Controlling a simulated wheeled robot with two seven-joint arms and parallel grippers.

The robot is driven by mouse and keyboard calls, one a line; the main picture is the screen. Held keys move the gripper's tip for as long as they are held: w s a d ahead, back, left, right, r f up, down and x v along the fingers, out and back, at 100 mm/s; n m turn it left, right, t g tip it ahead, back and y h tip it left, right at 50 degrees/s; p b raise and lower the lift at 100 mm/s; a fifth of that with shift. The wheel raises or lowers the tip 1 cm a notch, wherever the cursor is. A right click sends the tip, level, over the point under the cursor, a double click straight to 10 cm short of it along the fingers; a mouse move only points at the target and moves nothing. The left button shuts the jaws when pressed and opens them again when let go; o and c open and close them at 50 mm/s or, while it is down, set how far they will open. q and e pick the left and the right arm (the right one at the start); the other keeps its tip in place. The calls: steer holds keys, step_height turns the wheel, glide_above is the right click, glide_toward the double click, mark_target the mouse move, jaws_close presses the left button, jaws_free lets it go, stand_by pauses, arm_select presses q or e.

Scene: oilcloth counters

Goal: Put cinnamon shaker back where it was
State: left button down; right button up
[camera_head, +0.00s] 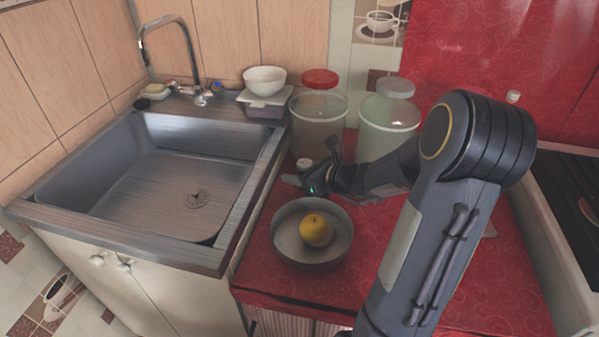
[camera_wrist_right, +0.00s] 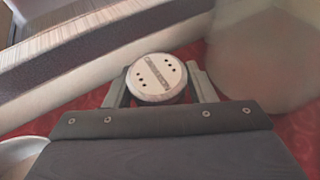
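My right gripper (camera_head: 312,163) comes in from the right, low over the red counter (camera_head: 268,285). Its fingers look spread, one on each side of the shaker; I cannot tell whether either touches it. My left gripper is not in view.
A grey bowl (camera_head: 284,238) with a yellow fruit (camera_head: 316,230) stands in front of my right gripper. A red-lidded jar (camera_head: 318,112) and a white-lidded jar (camera_head: 390,115) stand behind it. The metal sink (camera_head: 165,190) is at left; a white bowl (camera_head: 264,79) sits at its back corner.

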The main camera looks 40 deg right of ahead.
steer(key=shift+o, duration=0.7)
steer(key=shift+r+p, duration=0.3)
steer(key=shift+p, duration=0.05)
steer(key=p+v, duration=0.1)
steer(key=v, duration=1)
steer(key=shift+s+p, duration=0.25)
steer(key=shift+p, duration=0.15)
steer(key=a+r+n+y, duration=0.1)
steer(key=a+n, duration=0.1)
steer(key=a, duration=0.1)
steer(key=a+n+g+y, duration=0.1)
steer(key=a+n, duration=0.2)
steer(key=s+a+r+n+y, duration=0.1)
steer(key=a+n, duration=0.1)
steer(key=a, duration=0.1)
steer(key=shift+s+a+r+n+g+y, duration=0.15)
steer(key=shift+a+r+n+g+y, duration=0.15)
steer(key=shift+g, duration=0.1)
steer(key=s+a+f+n+g+h, duration=0.2)
steer(key=s+a+n+g, duration=0.3)
steer(key=s+a+n, duration=0.6)
steer(key=s+n, duration=0.1)
steer(key=n, duration=1.2)
steer(key=shift+a+g+h, duration=0.3)
steer(key=shift+a+g, duration=0.1)
